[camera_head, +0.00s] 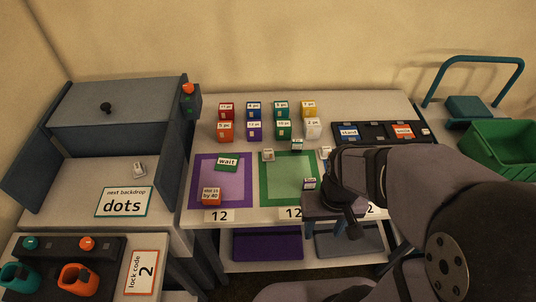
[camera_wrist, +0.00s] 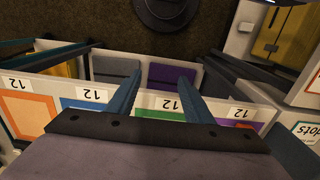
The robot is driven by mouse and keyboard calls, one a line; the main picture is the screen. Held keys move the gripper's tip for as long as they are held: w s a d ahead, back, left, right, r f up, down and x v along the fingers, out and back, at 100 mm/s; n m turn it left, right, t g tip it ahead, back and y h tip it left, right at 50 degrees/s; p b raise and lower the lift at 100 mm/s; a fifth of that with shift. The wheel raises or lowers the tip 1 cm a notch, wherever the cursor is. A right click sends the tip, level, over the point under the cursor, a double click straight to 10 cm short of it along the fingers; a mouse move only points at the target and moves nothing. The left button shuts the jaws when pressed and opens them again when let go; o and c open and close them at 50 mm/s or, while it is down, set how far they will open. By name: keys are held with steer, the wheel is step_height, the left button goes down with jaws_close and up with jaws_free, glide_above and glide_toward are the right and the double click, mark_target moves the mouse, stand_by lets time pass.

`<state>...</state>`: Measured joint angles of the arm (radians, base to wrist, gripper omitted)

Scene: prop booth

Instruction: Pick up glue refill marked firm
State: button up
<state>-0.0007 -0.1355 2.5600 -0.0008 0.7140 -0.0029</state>
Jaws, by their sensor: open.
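I cannot make out the word firm on any item, so I cannot tell which is the glue refill marked firm. Small labelled pieces stand on the table: a white one (camera_head: 268,155), one with a dark top (camera_head: 297,145), another white one (camera_head: 325,153) partly behind my arm, and a dark one with a white label (camera_head: 310,184) on the green mat's right edge. My gripper (camera_head: 330,230) is open and empty at the table's front edge. In the wrist view its two blue fingers (camera_wrist: 160,75) are spread with nothing between them.
Coloured boxes (camera_head: 254,130) stand in two rows at the back. A black tray (camera_head: 372,141) holds labelled pieces at back right, partly hidden by my arm. A green crate (camera_head: 497,148) is far right.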

mark_target(269, 154)
steer(key=w+a+f+t+b, duration=0.1)
steer(key=w+f, duration=0.1)
steer(key=w, duration=0.2)
steer(key=w+a+f+t+b, duration=0.1)
steer(key=w+a+f+t, duration=0.1)
steer(key=w, duration=0.2)
steer(key=w+a+f+t+b, duration=0.2)
steer(key=w, duration=0.2)
steer(key=shift+a+f+y, duration=0.25)
steer(key=shift+f+y, duration=0.1)
steer(key=shift+y, duration=0.05)
steer(key=w+a+t+b, duration=0.1)
steer(key=w+t, duration=0.1)
steer(key=w, duration=0.1)
steer(key=w+a+f+t+b, duration=0.1)
steer(key=w+a+t+b, duration=0.1)
steer(key=w, duration=0.2)
steer(key=w+a+f+t+b, duration=0.1)
steer(key=w+t+b, duration=0.1)
steer(key=w, duration=0.2)
steer(key=shift+a+t, duration=0.35)
steer(key=shift+t, duration=0.05)
steer(key=shift+w+a+r+t+b, duration=0.3)
steer(key=shift+w+r+t, duration=0.3)
steer(key=shift+t, duration=0.3)
steer(key=shift+p+x, duration=0.75)
steer(key=shift+x, duration=2.9)
steer(key=shift+a, duration=0.1)
steer(key=shift+c, duration=0.6)
steer(key=c, duration=1)
